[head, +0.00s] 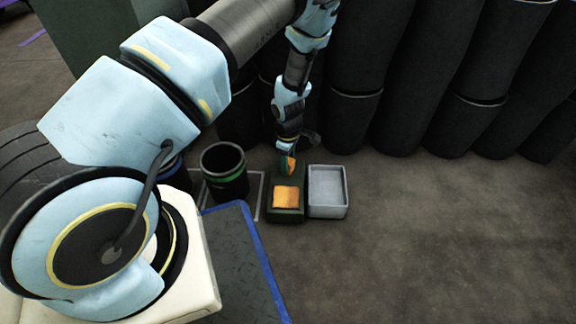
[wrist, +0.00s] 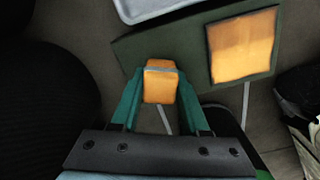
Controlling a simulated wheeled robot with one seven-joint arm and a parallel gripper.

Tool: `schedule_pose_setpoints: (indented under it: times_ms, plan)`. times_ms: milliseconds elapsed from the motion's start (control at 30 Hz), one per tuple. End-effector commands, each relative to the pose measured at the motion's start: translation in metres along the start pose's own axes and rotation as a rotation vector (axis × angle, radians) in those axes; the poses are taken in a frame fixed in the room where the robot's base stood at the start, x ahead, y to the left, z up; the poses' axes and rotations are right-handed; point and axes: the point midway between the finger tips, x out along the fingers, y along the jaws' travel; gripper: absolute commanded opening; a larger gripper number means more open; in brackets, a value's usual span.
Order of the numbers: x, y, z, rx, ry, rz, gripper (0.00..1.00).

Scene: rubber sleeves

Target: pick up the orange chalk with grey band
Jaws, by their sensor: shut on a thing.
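The orange chalk (wrist: 160,86) is a small orange block with a thin grey band near its far end, in the middle of the wrist view. My gripper (wrist: 160,96) has its two green fingers shut on the chalk, one on each side. In the head view my gripper (head: 288,160) points down at the far end of the dark green box, and a bit of orange shows at its fingertips. Whether the chalk still touches the surface beneath it I cannot tell.
The dark green box (head: 285,217) has an orange square (head: 285,196) on top. A light grey tray (head: 328,208) stands to its right and a black bin with a green band (head: 224,185) to its left. Large black rolls (head: 370,60) line the back. The floor at right is clear.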

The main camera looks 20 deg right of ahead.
Motion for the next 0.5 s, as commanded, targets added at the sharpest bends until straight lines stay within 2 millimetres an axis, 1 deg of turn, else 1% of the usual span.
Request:
schedule_pose_setpoints:
  times_ms: [33,233,267,500]
  plan:
    - [-0.0001,0.0,0.0,0.0,0.0,0.0,0.24]
    - [-0.0001,0.0,0.0,0.0,0.0,0.0,0.01]
    - [-0.0001,0.0,0.0,0.0,0.0,0.0,0.0]
    - [-0.0002,0.0001,0.0,0.0,0.0,0.0,0.0]
